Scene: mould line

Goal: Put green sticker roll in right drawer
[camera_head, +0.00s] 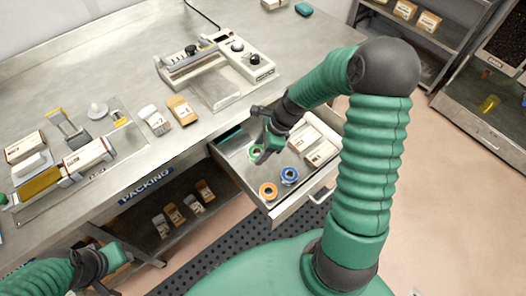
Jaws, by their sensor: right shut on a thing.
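The right drawer (241,187) under the bench is pulled open. My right gripper (259,154) is inside the drawer's outline, near its left side, shut on the green sticker roll (253,152), which shows only in part between the fingers. I cannot tell whether the roll touches the drawer floor. An orange roll (268,191) and a blue roll (289,176) lie near the drawer's front. My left gripper (112,276) is at the lower left, away from the drawer, and its finger opening is unclear.
White boxes (318,150) fill the drawer's right part. A sealing machine (215,65) stands on the bench (120,50) behind. A lower shelf marked PACKING (146,187) holds several boxes.

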